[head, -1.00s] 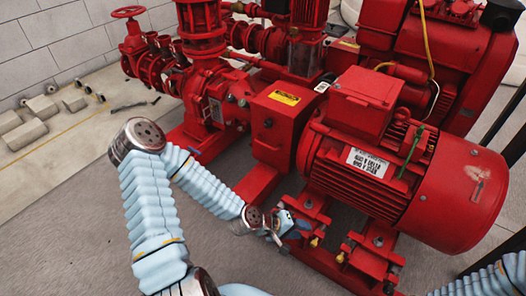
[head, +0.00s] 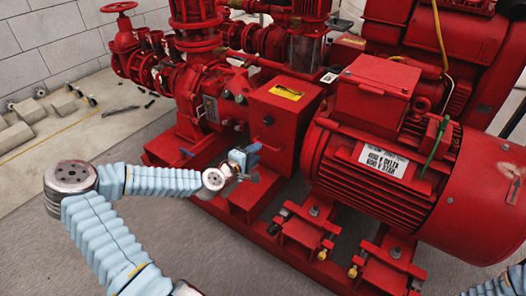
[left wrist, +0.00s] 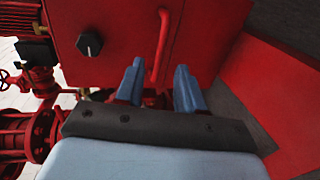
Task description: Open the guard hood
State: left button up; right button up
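The guard hood (head: 288,108) is a red box with a yellow label between the pump and the motor, and it looks closed. In the left wrist view, its red face (left wrist: 115,25) carries a black knob (left wrist: 90,44) and a red bar handle (left wrist: 162,45). My left gripper (head: 246,156) is in front of the hood's lower part in the head view. In the left wrist view, its blue fingers (left wrist: 159,88) are apart and empty. The handle lies just beyond the fingertips, roughly in line with the gap. My right gripper is out of view.
The large red motor (head: 385,165) stands right of the hood. The red pump (head: 205,100) with its pipes and valve wheel (head: 119,8) is at the left. A red base frame (head: 235,205) lies below. The floor (head: 225,265) in front is mostly clear.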

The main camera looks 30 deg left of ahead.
pick_arm(q)
jog(key=x, duration=0.5)
jog(key=shift+w+f+b, duration=0.1)
jog(key=shift+w+b, duration=0.1)
jog(key=shift+b, duration=0.15)
grip_shut()
